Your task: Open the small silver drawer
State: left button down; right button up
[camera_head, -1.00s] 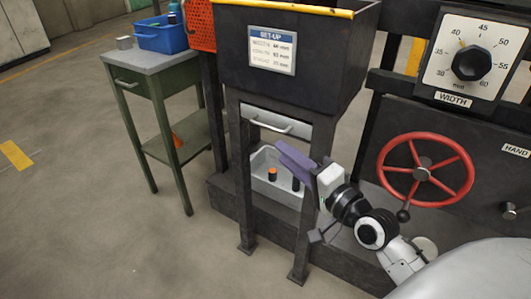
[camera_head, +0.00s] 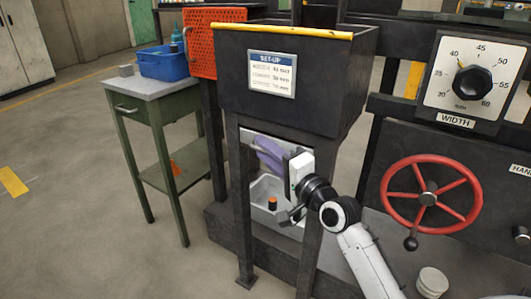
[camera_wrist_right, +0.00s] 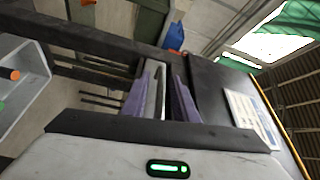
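The small silver drawer (camera_head: 247,136) sits under the dark bin in the head view, mostly hidden behind my right gripper. My right gripper (camera_head: 266,150), with purple fingers, is at the drawer front in the head view. In the right wrist view, the drawer's bar handle (camera_wrist_right: 160,92) shows between the two purple fingers (camera_wrist_right: 160,100). The fingers are apart, one on each side of the bar, with gaps visible. Whether either finger touches the bar is unclear. My left gripper is not in view.
A dark bin (camera_head: 325,90) with a set-up card is above the drawer. A grey tray (camera_head: 262,190) with an orange-topped peg is below. A red handwheel (camera_head: 390,200) is at right. A green side table (camera_head: 165,86) with a blue box (camera_head: 163,62) stands at left.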

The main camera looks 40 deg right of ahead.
grip_shut()
dwell(1.5)
